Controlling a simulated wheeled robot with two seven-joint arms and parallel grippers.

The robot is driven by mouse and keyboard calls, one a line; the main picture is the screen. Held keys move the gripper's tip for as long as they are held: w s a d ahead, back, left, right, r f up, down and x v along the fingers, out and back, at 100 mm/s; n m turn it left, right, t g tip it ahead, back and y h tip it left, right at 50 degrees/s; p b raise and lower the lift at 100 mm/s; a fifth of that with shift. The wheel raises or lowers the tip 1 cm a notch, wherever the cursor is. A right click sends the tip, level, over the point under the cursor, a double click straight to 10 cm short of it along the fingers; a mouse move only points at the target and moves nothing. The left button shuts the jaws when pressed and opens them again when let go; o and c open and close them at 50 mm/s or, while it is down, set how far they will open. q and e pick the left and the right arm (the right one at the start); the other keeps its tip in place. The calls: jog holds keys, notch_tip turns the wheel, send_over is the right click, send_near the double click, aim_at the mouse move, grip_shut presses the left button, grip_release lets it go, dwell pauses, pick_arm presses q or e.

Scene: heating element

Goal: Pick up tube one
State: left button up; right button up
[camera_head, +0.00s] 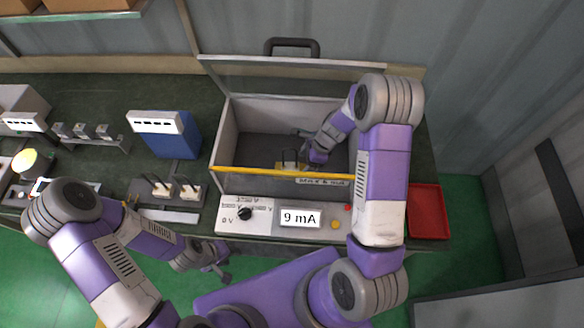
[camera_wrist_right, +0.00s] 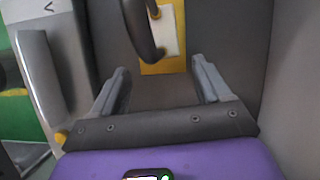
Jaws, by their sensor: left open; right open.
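My right gripper (camera_head: 308,150) is down inside the open grey box (camera_head: 226,140). In the right wrist view its two fingers (camera_wrist_right: 160,78) are spread with nothing between their tips. Just beyond them is a white piece on a yellow base (camera_wrist_right: 170,35), with a dark curved part (camera_wrist_right: 142,28) in front of it. It shows small in the head view (camera_head: 290,160). Two similar white pieces, one left (camera_head: 160,188) and one right (camera_head: 190,191), stand on a grey holder outside the box. No label shows which is tube one. My left gripper (camera_head: 220,270) hangs open and empty at the table's front.
The box's lid with a black handle (camera_head: 292,46) is raised, and a yellow edge (camera_head: 260,171) runs along the front. A blue unit (camera_head: 178,135) stands left, a red tray (camera_head: 428,212) right.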

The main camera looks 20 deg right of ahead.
jog(key=x, duration=0.4)
jog(key=shift+w+a+f, duration=0.1)
jog(key=shift+w+f, duration=0.15)
jog(key=shift+w, duration=0.1)
jog(key=c, duration=1.3)
jog(key=shift+o, duration=0.2)
jog(key=shift+r, duration=0.15)
